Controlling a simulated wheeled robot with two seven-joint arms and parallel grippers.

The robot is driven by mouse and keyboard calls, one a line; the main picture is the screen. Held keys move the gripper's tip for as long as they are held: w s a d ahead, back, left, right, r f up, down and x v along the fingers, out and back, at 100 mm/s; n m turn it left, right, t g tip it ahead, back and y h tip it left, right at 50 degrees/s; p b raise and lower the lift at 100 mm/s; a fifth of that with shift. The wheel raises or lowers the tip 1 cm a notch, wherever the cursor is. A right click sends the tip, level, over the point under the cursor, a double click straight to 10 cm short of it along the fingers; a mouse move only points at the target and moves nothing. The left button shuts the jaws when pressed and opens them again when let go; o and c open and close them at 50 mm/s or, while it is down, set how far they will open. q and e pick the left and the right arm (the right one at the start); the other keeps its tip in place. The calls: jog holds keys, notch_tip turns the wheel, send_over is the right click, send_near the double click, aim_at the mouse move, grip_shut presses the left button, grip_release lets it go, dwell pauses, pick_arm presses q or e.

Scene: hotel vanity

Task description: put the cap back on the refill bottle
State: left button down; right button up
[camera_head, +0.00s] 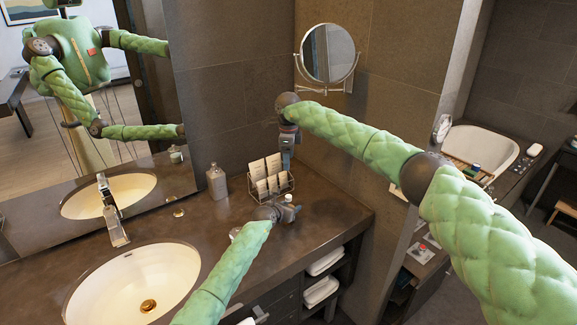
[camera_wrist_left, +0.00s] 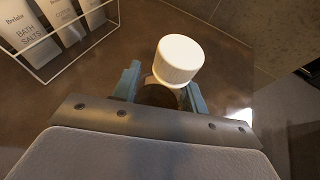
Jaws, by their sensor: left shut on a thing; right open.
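The white ribbed cap (camera_wrist_left: 178,60) is at the tips of my left gripper (camera_wrist_left: 163,88), which is shut on it; a dark rounded shape sits between the fingers below it. In the head view the cap (camera_head: 289,198) shows as a small white spot at my left gripper (camera_head: 284,211), low over the counter in front of the caddy. A grey-beige bottle (camera_head: 216,183), probably the refill bottle, stands upright left of the caddy, apart from both grippers; its mouth is too small to make out. My right gripper (camera_head: 287,158) is open and empty, pointing down near the caddy's back right.
A wire caddy (camera_head: 270,185) holds several packets and also shows in the left wrist view (camera_wrist_left: 62,40). The sink (camera_head: 135,285) and faucet (camera_head: 112,215) are at left. A round mirror (camera_head: 328,53) hangs on the wall. The counter's right part (camera_head: 335,215) is clear.

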dwell(0.3)
pick_arm(q)
jog(key=c, duration=0.7)
grip_release()
jog(key=shift+s+a+r+b, duration=0.1)
jog(key=shift+s+a+b, duration=0.25)
jog(key=shift+s, duration=0.2)
jog(key=b+v, duration=0.1)
jog(key=v, duration=0.4)
jog(key=shift+b, duration=0.35)
jog(key=shift+s+a+r, duration=0.35)
jog(key=shift+s+r, duration=0.05)
jog(key=shift+s, duration=0.1)
